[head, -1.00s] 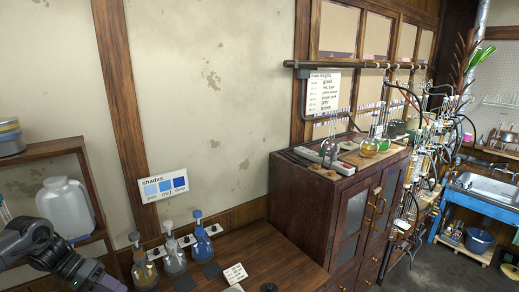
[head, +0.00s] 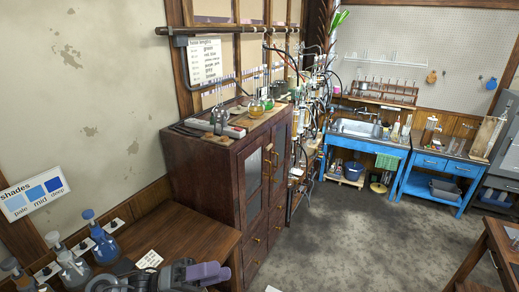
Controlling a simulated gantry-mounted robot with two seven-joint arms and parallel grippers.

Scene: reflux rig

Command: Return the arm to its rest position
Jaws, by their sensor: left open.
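My left gripper (head: 212,274) shows at the bottom of the head view, with its purple fingers pointing right. It is over the front edge of the wooden bench (head: 190,232) and open, with nothing seen between its fingers. The rest of my left arm is mostly cut off by the bottom edge. My right gripper is out of view.
A dark wooden cabinet (head: 228,185) carrying glassware rises behind. A blue sink bench (head: 362,143) stands farther back. The floor (head: 345,230) at right is largely clear.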

